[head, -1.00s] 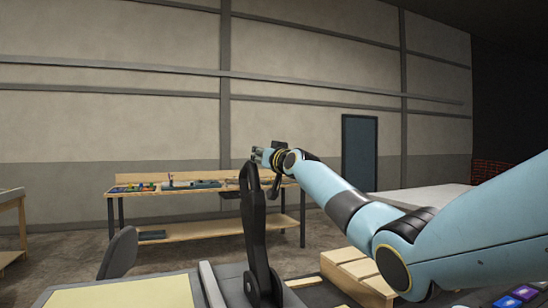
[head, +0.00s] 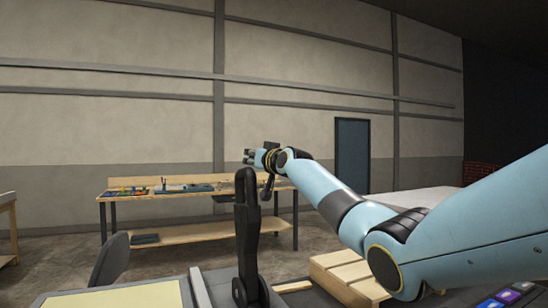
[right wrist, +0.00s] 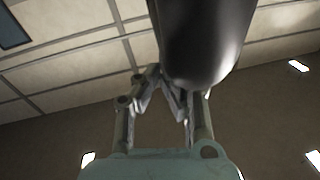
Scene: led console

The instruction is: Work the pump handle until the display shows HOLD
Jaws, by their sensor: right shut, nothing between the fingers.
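The pump handle (head: 248,225) is a thick black lever. It stands nearly upright left of centre in the head view, with its foot on the console. My right gripper (head: 249,156) is just above and beyond the handle's top end, as seen from the head. In the right wrist view the rounded dark end of the handle (right wrist: 205,45) looms close over my right gripper (right wrist: 174,90), whose fingers are shut with nothing between them. I cannot tell whether they touch the handle. The display is not in view. My left gripper is not in view.
The grey console (head: 207,285) spans the bottom edge, with coloured buttons (head: 510,295) at the lower right. A dark chair back (head: 109,258) and a wooden pallet (head: 345,275) are beyond it. A workbench (head: 170,193) with small items stands by the wall.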

